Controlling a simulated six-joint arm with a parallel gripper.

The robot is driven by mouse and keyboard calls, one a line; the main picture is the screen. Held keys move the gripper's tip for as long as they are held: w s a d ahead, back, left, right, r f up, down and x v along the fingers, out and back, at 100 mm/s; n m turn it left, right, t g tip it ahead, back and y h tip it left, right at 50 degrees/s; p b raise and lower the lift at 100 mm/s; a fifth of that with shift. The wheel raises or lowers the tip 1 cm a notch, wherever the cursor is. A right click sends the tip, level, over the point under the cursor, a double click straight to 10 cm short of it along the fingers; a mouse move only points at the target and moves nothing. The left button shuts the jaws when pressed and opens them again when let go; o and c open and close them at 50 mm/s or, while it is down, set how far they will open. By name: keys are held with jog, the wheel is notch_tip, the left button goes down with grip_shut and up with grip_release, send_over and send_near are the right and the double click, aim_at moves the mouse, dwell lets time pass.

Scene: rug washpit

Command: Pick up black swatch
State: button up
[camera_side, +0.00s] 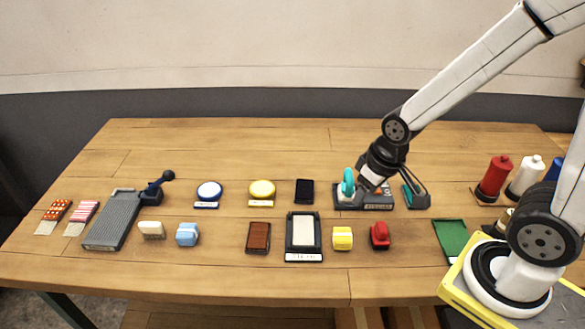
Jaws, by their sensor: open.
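The black swatch (304,191) appears to be the small dark rectangle lying flat on the wooden table, right of a yellow round pad. My gripper (389,190) is open, low over the table to the right of the swatch and apart from it. The gripper is over or just in front of a dark stand with a teal round part (348,183). It partly hides that stand, and I cannot tell whether they touch. The swatch is in full view.
A yellow round pad (262,190) and a blue-rimmed one (209,191) stand left of the swatch. A black-framed tray (304,253) with a white panel lies in front. Red (494,180) and white (524,178) spools stand at right. The table's back left is clear.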

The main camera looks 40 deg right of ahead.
jog(key=shift+o, duration=0.2)
jog(key=o, duration=0.5)
jog(key=shift+w, duration=0.1)
jog(key=m+g, duration=0.3)
jog(key=m, duration=0.7)
send_over(305, 189)
jog(key=f, duration=0.8)
jog(key=shift+w+f, duration=0.3)
jog(key=shift+f, duration=0.1)
jog(key=shift+s+f, duration=0.2)
jog(key=shift+f, duration=3.7)
